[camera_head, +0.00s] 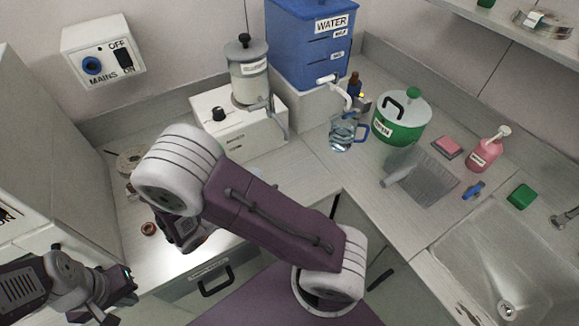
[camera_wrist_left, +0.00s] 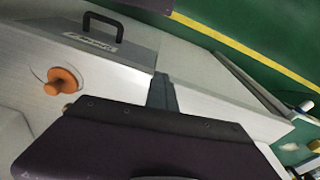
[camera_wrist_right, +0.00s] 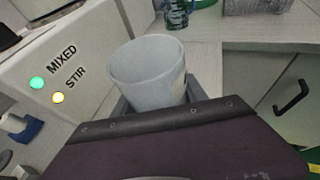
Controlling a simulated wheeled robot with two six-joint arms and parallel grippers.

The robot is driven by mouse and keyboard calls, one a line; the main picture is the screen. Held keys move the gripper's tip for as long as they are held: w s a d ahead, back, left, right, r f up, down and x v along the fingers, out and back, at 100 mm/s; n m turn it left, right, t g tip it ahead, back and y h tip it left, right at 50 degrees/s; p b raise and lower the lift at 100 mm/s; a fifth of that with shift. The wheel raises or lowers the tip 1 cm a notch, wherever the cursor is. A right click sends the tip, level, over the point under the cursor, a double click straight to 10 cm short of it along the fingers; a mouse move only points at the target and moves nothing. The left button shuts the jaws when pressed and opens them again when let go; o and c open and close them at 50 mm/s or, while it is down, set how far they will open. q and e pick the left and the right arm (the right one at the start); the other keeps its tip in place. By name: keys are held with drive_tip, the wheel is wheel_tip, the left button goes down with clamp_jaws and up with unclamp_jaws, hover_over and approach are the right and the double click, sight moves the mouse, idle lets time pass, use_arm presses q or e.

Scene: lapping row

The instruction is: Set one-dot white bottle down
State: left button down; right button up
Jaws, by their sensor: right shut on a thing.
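A pale white, round-walled bottle (camera_wrist_right: 147,72) stands out beyond my right wrist in the right wrist view. My right gripper (camera_wrist_right: 158,98) is shut on it, with a grey finger on each side. No dot shows on the side I see, and I cannot tell whether its base touches anything. In the head view my right arm hides the bottle, and the right gripper's jaws are not clear there. My left gripper (camera_head: 128,287) is low at the left in the head view. In the left wrist view its fingers (camera_wrist_left: 162,93) are together and empty.
A white machine (camera_wrist_right: 60,65) marked MIXED and STIR is beside the bottle. The head view shows a blue water tank (camera_head: 305,50), glass jug (camera_head: 343,135), green pot (camera_head: 401,122), drying mat (camera_head: 432,178) and sink (camera_head: 490,265). A small copper-coloured ring (camera_head: 149,229) lies on the left counter.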

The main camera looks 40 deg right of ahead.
hover_over(292, 167)
wheel_tip(292, 167, down, 3)
drive_tip(key=shift+s+f+b, duration=0.1)
drive_tip(key=shift+b, duration=0.45)
drive_tip(key=shift+f, duration=0.15)
drive_tip(key=shift+f, duration=0.1)
drive_tip(key=shift+f, duration=0.15)
drive_tip(key=o, duration=1.4)
drive_tip(key=shift+c, duration=0.2)
